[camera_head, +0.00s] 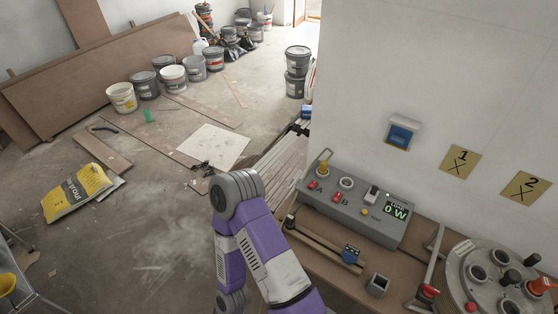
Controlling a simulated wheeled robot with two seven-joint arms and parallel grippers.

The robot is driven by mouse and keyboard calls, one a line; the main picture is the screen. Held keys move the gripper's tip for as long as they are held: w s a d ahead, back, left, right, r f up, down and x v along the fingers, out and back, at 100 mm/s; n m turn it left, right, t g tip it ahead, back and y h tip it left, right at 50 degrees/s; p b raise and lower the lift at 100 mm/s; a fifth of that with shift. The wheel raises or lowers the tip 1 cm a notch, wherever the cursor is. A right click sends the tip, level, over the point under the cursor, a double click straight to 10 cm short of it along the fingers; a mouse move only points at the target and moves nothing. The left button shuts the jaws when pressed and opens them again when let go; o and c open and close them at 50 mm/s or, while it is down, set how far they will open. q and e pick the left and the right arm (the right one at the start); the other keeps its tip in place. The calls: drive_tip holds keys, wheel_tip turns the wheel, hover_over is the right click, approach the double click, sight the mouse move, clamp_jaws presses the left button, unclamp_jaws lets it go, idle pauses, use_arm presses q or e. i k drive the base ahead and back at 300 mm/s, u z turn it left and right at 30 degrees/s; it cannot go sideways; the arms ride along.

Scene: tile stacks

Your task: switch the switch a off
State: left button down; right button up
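A grey control box (365,222) lies on a brown bench against the white wall. Switch A (312,185) is a small red switch at the box's left end, with the letter A beside it. A second red switch, B (337,197), is to its right. I cannot tell the position of switch A at this size. A small display (396,210) on the box reads 0 W. One of my purple and white arms rises from the bottom middle, its bent joint left of the box and apart from it. Neither gripper shows.
A round plate (490,285) with several sockets and knobs is at the lower right. Buckets, boards and a yellow bag (78,193) lie across the floor.

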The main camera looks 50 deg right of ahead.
sight(313, 184)
drive_tip(key=i, duration=0.85)
drive_tip(key=z, duration=3.5)
